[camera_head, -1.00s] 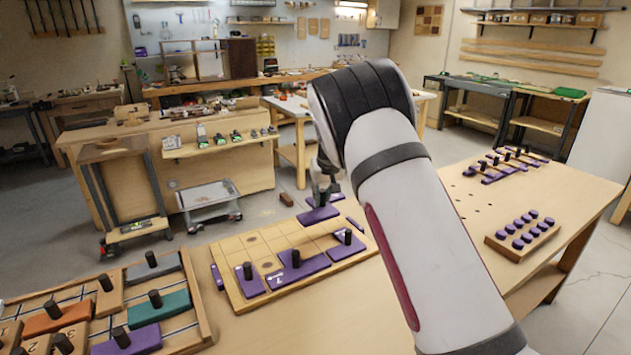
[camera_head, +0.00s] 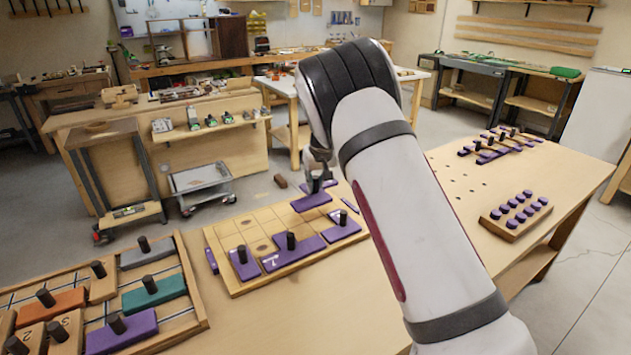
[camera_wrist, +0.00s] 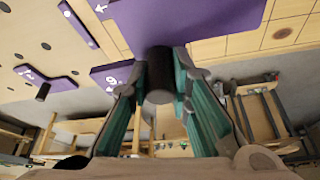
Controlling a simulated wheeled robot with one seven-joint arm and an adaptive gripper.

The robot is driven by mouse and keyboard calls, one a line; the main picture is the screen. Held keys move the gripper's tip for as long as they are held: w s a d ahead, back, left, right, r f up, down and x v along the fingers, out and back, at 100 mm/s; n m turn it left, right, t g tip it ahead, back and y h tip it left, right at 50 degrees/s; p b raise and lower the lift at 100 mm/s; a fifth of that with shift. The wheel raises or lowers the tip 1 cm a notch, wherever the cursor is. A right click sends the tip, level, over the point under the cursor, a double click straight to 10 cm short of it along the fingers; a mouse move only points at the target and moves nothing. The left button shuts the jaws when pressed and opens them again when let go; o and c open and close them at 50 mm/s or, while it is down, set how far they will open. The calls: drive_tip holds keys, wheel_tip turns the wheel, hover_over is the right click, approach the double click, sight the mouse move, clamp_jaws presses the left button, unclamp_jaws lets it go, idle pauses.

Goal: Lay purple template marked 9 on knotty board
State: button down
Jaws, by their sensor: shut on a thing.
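My gripper (camera_head: 318,172) is shut on the black peg (camera_wrist: 158,85) of a purple template (camera_head: 311,202). In the wrist view this template (camera_wrist: 195,22) fills the top middle; I cannot read a number on it. It is over the far part of the knotty board (camera_head: 222,238), a pale wooden board with grid lines and round knots; whether it touches the board is unclear. Purple templates with black pegs lie along the board's near side: one at left (camera_head: 240,270), one in the middle (camera_head: 308,248), one at right (camera_head: 338,232).
A wooden rack (camera_head: 190,275) with coloured pegged blocks stands at the left. A small block (camera_head: 508,232) with several purple knobs and a group of purple pegged pieces (camera_head: 485,152) lie on the right of the bench. Bare bench top lies between.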

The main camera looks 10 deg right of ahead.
drive_tip(key=shift+f+b, duration=1.35)
drive_tip(key=shift+f, duration=2.15)
drive_tip(key=shift+f+b, duration=1.1)
drive_tip(key=shift+b, duration=0.1)
idle(1.0)
drive_tip(key=c, duration=1)
unclamp_jaws()
drive_tip(key=shift+r+p, duration=0.9)
drive_tip(key=shift+r, duration=3.1)
